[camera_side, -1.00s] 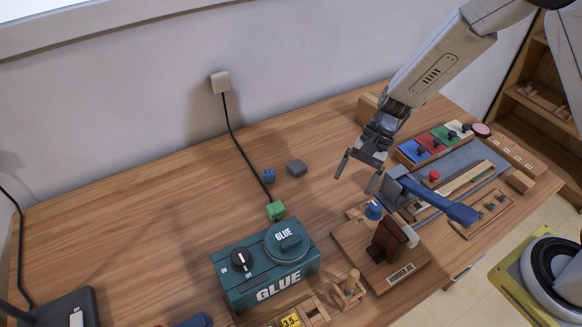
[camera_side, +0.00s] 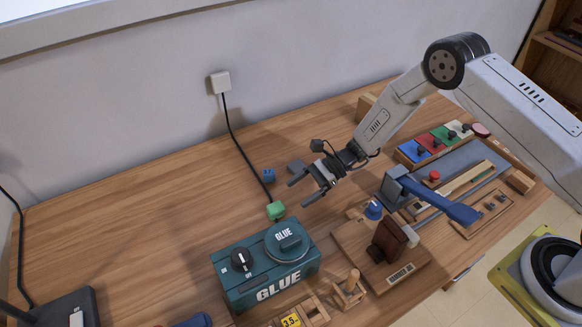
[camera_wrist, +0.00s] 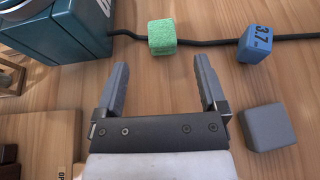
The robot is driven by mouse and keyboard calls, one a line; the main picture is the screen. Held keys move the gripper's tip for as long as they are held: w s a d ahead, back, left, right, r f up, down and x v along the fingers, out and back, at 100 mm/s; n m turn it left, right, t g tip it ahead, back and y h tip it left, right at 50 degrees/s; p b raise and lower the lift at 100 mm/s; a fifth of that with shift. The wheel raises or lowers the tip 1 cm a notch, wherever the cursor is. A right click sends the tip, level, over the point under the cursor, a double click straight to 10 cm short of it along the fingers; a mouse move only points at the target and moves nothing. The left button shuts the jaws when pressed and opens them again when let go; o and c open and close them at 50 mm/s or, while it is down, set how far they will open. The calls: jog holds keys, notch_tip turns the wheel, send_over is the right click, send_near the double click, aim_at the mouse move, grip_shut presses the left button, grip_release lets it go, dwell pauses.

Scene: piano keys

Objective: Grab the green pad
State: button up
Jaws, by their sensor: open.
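A small green block (camera_side: 276,210) with a rough top sits on the table just behind the glue box, beside the black cable. In the wrist view, the green block (camera_wrist: 162,37) lies just beyond my fingertips, roughly centred between them. My gripper (camera_side: 299,193) is open and empty, to the right of the green block, with its fingers pointing left toward it. Both fingers of my gripper (camera_wrist: 163,66) show spread apart in the wrist view. A flat green pad (camera_side: 440,134) also lies in the row of coloured pads at the back right.
The teal glue box (camera_side: 265,275) stands in front of the green block. A blue block (camera_side: 269,175) and a grey block (camera_side: 296,167) sit behind. The black cable (camera_side: 240,150) runs from the wall plug (camera_side: 220,82). The table's left is mostly clear.

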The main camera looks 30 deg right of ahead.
aim_at(277, 206)
jog(key=shift+x, duration=1.3)
jog(key=shift+x, duration=2.6)
jog(key=shift+w, duration=0.15)
grip_shut()
jog(key=shift+r, duration=0.1)
